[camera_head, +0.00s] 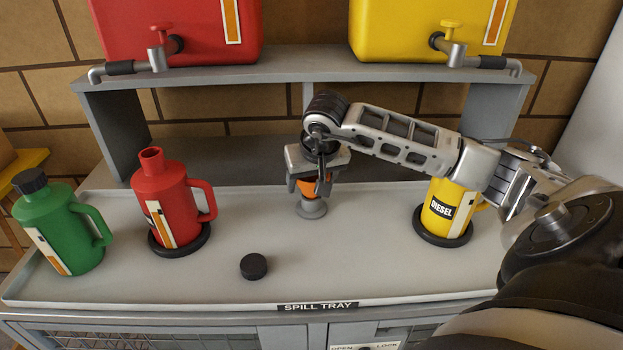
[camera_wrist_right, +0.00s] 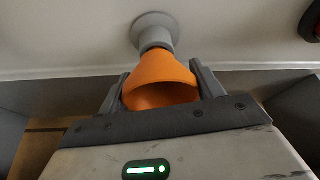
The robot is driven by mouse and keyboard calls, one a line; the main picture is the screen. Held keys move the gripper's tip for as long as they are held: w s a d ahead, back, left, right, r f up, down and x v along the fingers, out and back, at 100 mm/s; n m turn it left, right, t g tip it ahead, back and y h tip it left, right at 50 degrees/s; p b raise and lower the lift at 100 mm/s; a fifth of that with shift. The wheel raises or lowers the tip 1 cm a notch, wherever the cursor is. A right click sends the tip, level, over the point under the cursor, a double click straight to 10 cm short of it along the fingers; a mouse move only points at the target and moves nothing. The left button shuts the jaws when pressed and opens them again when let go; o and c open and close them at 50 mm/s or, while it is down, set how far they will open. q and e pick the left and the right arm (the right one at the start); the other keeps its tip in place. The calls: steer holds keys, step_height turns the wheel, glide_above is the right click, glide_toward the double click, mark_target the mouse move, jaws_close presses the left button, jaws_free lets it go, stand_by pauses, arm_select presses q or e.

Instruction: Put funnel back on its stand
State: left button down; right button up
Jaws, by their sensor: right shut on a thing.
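The orange funnel (camera_head: 315,187) is between the fingers of my right gripper (camera_head: 318,186), which is shut on it. In the right wrist view the funnel (camera_wrist_right: 160,79) shows its wide mouth toward the camera, with a finger of the gripper (camera_wrist_right: 163,88) on each side. The grey stand (camera_head: 312,208) is on the spill tray directly below the funnel. In the right wrist view the stand (camera_wrist_right: 154,30) lines up with the funnel's narrow end, which appears to be at or in its top; the exact contact is hidden. My left gripper is not in view.
On the spill tray (camera_head: 370,270) are a red jug (camera_head: 170,205) and a yellow diesel jug (camera_head: 440,215) on black rings, a green capped jug (camera_head: 62,230) and a loose black cap (camera_head: 254,267). A grey shelf (camera_head: 300,65) with red and yellow tanks stands behind. The tray's front middle is mostly clear.

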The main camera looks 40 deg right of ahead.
steer(key=shift+f+b, duration=0.65)
stand_by(0.6)
steer(key=o, duration=0.7)
